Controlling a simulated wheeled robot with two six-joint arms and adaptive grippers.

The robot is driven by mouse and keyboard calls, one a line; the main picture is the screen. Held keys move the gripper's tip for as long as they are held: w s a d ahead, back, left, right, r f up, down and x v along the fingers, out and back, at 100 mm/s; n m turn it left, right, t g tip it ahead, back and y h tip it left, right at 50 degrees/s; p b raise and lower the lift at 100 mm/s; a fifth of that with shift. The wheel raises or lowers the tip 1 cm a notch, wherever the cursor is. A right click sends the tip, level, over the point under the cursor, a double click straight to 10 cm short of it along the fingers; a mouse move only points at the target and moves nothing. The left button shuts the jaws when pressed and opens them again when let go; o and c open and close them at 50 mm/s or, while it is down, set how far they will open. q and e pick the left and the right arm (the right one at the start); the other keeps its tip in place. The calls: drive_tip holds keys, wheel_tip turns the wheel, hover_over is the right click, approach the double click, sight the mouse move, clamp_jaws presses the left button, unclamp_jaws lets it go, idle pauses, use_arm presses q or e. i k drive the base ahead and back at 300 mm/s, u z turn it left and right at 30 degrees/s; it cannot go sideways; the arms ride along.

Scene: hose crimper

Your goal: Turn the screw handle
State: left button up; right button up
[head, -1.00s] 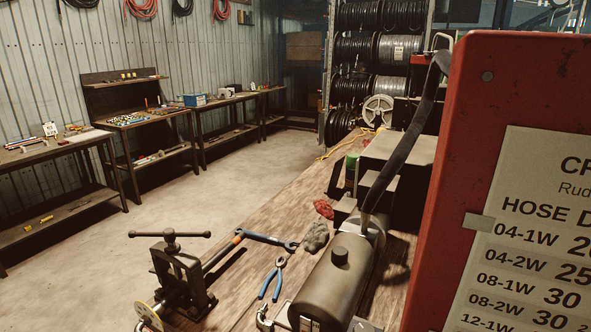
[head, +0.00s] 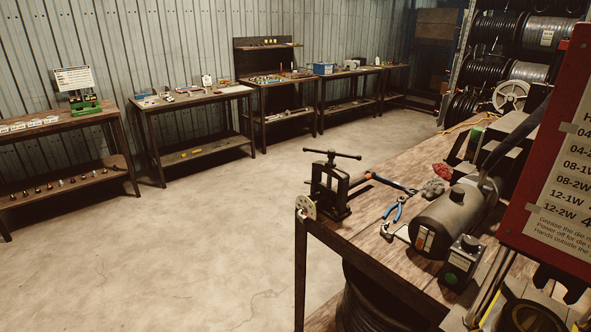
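The screw handle (head: 332,154) is a dark T-bar with knobbed ends on top of a black vise-like clamp (head: 330,190). The clamp stands upright at the near left corner of the wooden workbench (head: 408,165). The handle bar lies roughly level, running left to right. A pale round disc (head: 306,207) sits at the clamp's front left by the bench edge. Neither of my grippers shows in the head view, and nothing is seen touching the handle.
A dark cylinder (head: 446,222) and a red sign panel (head: 560,170) stand further right. Open concrete floor (head: 200,240) lies left of the bench.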

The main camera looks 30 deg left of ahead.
sight(331, 154)
drive_tip(key=u, duration=1.2)
drive_tip(key=i, duration=1)
drive_tip(key=z, duration=0.55)
drive_tip(key=i, duration=0.7)
drive_tip(key=z, duration=0.55)
